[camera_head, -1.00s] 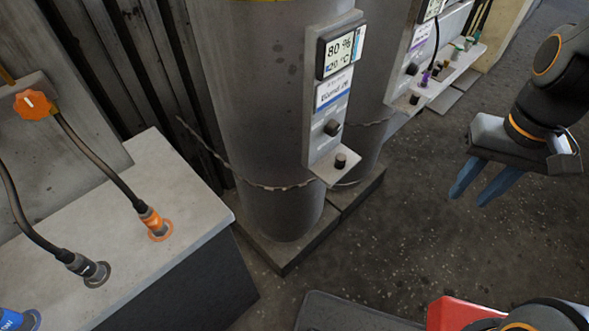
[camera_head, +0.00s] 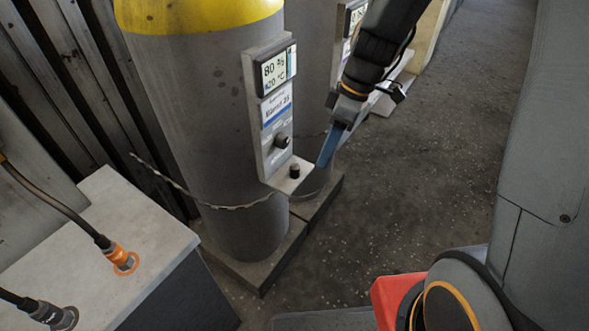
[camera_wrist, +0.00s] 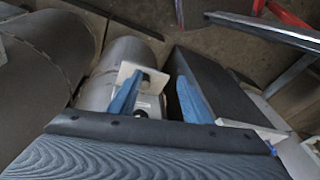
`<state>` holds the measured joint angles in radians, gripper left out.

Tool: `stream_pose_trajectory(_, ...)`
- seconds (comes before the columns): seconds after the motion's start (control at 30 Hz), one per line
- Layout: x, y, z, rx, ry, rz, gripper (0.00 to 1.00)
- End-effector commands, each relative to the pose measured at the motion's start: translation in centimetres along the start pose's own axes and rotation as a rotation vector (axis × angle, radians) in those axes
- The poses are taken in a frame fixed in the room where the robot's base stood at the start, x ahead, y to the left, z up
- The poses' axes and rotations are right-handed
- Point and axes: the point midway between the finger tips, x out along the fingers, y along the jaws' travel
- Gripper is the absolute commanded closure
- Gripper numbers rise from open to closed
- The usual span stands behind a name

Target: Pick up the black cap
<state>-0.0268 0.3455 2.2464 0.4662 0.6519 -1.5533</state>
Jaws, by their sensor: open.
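The black cap (camera_head: 294,170) is a small dark cylinder standing upright on the little shelf (camera_head: 283,181) at the foot of the grey panel on the near cylinder. My gripper (camera_head: 325,158) has blue fingers pointing down, just to the right of the cap and apart from it in the picture. In the wrist view my gripper (camera_wrist: 158,82) shows its two blue fingers spread, with nothing held between them. The white shelf (camera_wrist: 124,72) and dark round parts of the panel show near the left finger there.
A black knob (camera_head: 281,142) and a display (camera_head: 275,70) sit on the panel above the cap. The large grey cylinder (camera_head: 200,130) stands behind it. A bench (camera_head: 165,225) with cable plugs is at lower left. Open floor (camera_head: 420,170) lies to the right.

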Motion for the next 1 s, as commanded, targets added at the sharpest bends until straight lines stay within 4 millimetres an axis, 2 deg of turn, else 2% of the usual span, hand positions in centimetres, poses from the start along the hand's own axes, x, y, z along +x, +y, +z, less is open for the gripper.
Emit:
stream_pose_trajectory(0.2, 1.8, 2.5, -3.0, -0.339, 0.078, -0.017, 0.55)
stream_pose_trajectory(0.33, 2.4, 3.2, -3.9, -0.453, 0.105, -0.013, 0.55)
stream_pose_trajectory(0.47, 2.9, 3.5, -4.4, -0.5, 0.116, -0.011, 0.55)
stream_pose_trajectory(0.77, 5.6, 3.4, -4.8, -0.505, 0.116, -0.01, 0.55)
stream_pose_trajectory(1.0, 8.6, 3.0, -5.4, -0.504, 0.115, -0.012, 0.55)
